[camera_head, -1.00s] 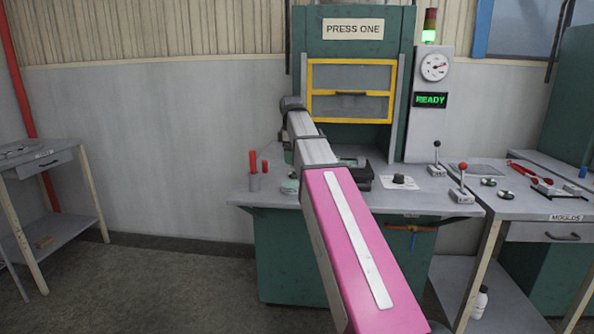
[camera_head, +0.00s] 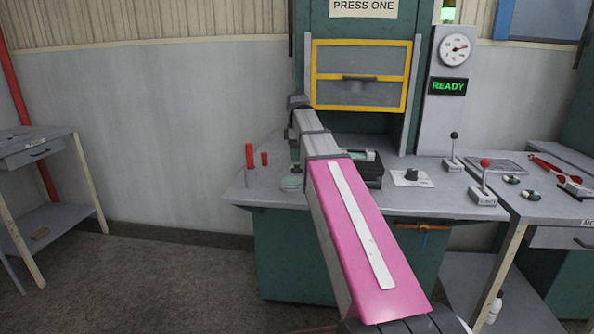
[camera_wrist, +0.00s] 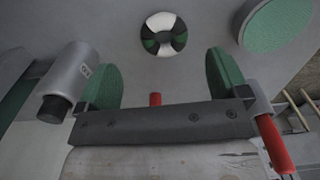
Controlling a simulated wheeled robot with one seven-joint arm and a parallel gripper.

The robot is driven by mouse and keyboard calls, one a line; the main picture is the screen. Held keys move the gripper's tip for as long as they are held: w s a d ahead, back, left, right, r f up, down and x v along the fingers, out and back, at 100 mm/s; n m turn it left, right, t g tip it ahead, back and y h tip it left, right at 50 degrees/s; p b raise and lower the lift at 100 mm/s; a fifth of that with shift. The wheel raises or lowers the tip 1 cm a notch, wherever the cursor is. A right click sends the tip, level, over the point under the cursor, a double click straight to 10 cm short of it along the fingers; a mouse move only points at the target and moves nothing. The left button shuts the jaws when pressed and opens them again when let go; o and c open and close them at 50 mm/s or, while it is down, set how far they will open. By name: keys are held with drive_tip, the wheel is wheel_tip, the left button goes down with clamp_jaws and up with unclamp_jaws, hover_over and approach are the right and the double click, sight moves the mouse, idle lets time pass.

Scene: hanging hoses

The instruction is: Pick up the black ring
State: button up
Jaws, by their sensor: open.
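My gripper (camera_head: 295,165) hangs down over the left part of the press bench, partly lost in the head view. In the wrist view its two green-padded fingers (camera_wrist: 165,80) stand apart with nothing between them. Beyond the fingertips a round black-and-white piece with green patches (camera_wrist: 163,33) lies flat on the grey surface. I cannot tell whether it is the black ring. A short, round black thing (camera_head: 411,175) sits on a white plate right of my arm in the head view. It is too small to tell whether it is a ring.
Red rods (camera_head: 250,156) stand at the bench's left end, close to my gripper. A green-faced disc (camera_wrist: 280,25) is beside it. Two levers (camera_head: 484,185) and a side table with small round pieces (camera_head: 512,180) are at the right. The press door (camera_head: 360,75) is behind.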

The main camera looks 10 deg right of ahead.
drive_tip(key=shift+s+a+f, duration=0.1)
drive_tip(key=shift+s+f, duration=0.05)
drive_tip(key=shift+f, duration=1.25)
drive_tip(key=shift+s+f, duration=0.1)
drive_tip(key=shift+f, duration=1.25)
drive_tip(key=c, duration=1)
